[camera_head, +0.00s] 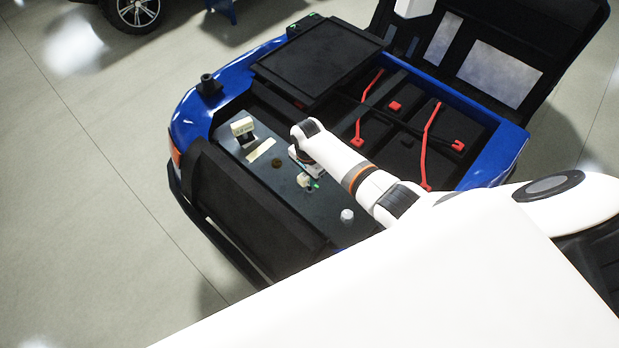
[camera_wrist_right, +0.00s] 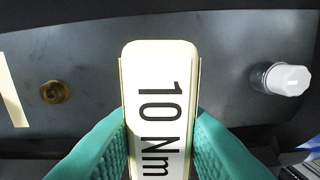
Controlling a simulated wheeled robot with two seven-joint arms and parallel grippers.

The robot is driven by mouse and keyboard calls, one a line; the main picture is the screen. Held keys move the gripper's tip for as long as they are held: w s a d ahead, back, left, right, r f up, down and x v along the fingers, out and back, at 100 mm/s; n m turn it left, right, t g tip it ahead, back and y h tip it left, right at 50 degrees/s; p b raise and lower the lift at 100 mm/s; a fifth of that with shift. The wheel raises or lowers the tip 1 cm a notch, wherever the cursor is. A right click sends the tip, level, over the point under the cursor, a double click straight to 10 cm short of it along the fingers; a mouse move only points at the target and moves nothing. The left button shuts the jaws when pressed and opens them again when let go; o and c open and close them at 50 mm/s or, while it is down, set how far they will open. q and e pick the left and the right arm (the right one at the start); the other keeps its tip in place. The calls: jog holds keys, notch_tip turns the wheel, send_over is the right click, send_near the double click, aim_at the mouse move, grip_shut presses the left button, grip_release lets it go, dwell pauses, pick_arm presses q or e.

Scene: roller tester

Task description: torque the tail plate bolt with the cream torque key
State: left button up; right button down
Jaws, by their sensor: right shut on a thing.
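The cream torque key (camera_wrist_right: 160,85), marked "10 Nm", stands between the teal fingers of my right gripper (camera_wrist_right: 160,130), which is shut on it. In the head view the key (camera_head: 303,180) shows as a small cream piece beside the right gripper (camera_head: 311,182), over the dark plate (camera_head: 315,208). A brass round bolt head (camera_wrist_right: 54,92) sits on the plate to the left of the key in the wrist view. It also shows in the head view (camera_head: 278,163), apart from the key. The key's lower end is hidden. My left gripper is not in view.
A cream block in a black stand (camera_head: 243,128) and a pale strip (camera_head: 260,150) are on the plate's far left. A clear-white capped cylinder (camera_head: 347,216) stands at its near right. A black lid (camera_head: 318,60) and red-cabled modules (camera_head: 400,140) lie behind.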

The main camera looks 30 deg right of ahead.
jog(key=shift+s+r, duration=0.1)
jog(key=shift+r, duration=1.35)
jog(key=shift+r, duration=2)
jog(key=n, duration=0.4)
jog(key=shift+d, duration=0.1)
jog(key=shift+n, duration=1)
